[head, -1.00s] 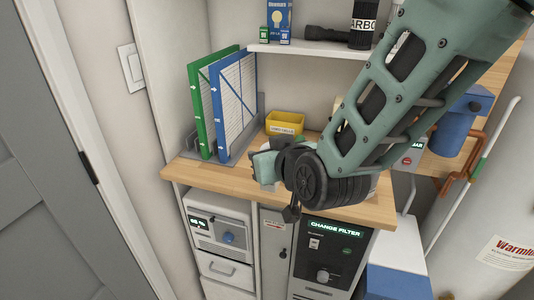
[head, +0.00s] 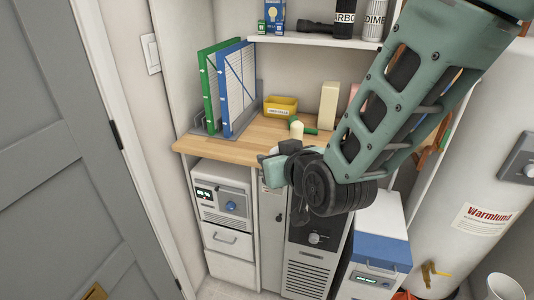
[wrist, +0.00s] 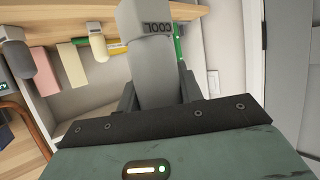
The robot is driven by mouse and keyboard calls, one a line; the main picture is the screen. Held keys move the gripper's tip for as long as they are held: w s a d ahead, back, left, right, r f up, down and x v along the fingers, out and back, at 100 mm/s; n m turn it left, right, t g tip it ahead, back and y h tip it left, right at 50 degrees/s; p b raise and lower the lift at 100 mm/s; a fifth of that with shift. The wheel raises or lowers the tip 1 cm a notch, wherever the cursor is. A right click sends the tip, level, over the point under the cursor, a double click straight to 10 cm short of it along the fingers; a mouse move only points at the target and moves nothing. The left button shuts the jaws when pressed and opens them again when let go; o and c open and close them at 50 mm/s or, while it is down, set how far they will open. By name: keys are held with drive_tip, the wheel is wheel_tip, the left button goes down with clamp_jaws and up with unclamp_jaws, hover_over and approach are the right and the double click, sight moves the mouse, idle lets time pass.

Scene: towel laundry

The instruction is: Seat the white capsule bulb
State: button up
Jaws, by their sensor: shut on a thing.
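My gripper (head: 268,168) is in front of the wooden counter's front edge in the head view, with its wrist partly hiding it. In the wrist view, my gripper (wrist: 157,92) is shut on a pale grey-white piece marked COOL, which I take to be the white capsule bulb (wrist: 150,65). No socket can be clearly made out.
The counter (head: 225,149) holds a yellow bin (head: 280,106), a green and a blue filter panel (head: 236,88), and a cream block (head: 329,105). A shelf (head: 315,40) is above. Appliances (head: 222,200) stand below. A grey door (head: 50,150) is at left, a white tank (head: 475,170) at right.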

drive_tip(key=w+d+f+m+h, duration=0.2)
drive_tip(key=d+f, duration=0.9)
drive_tip(key=d, duration=0.3)
drive_tip(key=w+d+f+m+t+h, duration=0.1)
drive_tip(key=w+d+f+m+h, duration=0.1)
drive_tip(key=d+f, duration=0.9)
drive_tip(key=d+h, duration=0.1)
drive_tip(key=d, duration=0.2)
drive_tip(key=shift+w+d+m, duration=0.3)
drive_tip(key=shift+w+d, duration=0.05)
drive_tip(key=shift+d, duration=0.05)
drive_tip(key=shift+d, duration=0.1)
